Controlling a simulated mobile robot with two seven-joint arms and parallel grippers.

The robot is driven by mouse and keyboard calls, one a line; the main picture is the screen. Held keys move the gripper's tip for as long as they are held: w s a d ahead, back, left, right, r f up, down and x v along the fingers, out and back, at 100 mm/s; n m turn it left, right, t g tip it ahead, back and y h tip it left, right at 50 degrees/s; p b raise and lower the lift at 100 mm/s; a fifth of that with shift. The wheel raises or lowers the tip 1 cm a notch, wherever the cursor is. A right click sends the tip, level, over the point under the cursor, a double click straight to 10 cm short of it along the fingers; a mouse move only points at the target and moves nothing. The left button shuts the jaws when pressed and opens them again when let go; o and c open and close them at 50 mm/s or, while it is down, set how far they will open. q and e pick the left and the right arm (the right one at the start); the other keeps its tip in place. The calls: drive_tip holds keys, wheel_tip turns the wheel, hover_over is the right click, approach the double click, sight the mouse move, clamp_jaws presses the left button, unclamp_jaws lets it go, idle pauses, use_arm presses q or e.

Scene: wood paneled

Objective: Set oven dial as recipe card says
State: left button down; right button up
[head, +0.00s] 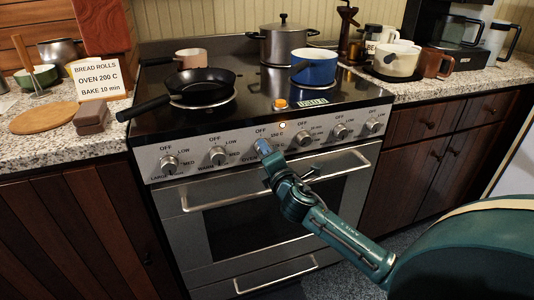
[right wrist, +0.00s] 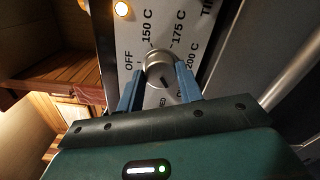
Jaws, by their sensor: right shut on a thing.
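The recipe card (head: 99,79) stands on the left counter and reads "BREAD ROLLS, OVEN 200 C, BAKE 10 min". The oven dial (right wrist: 159,64) is a round metal knob on the stove's front panel. Labels OFF, 150 C, 175 C and 200 C surround it in the right wrist view. My right gripper (head: 263,147) reaches the panel and is shut on this dial, one blue finger on each side (right wrist: 158,82). A dark mark shows on the knob's lower part; I cannot tell for sure which label it points to. My left gripper is not in view.
Other knobs flank the dial, such as one on the left (head: 217,156) and one on the right (head: 304,139). The oven door handle (head: 275,180) runs just below. An orange lamp (head: 282,127) is lit. A black pan (head: 200,84) and blue pot (head: 314,68) sit on top.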

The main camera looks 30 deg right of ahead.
use_arm(q)
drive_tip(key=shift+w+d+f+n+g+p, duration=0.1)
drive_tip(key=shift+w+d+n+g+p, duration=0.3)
drive_tip(key=shift+p, duration=1.55)
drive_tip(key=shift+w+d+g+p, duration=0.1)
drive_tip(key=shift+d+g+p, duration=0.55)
drive_tip(key=shift+p, duration=1.25)
use_arm(e)
drive_tip(key=shift+f+m, duration=0.1)
drive_tip(key=shift+m, duration=10.6)
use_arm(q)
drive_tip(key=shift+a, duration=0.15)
use_arm(e)
drive_tip(key=o, duration=1)
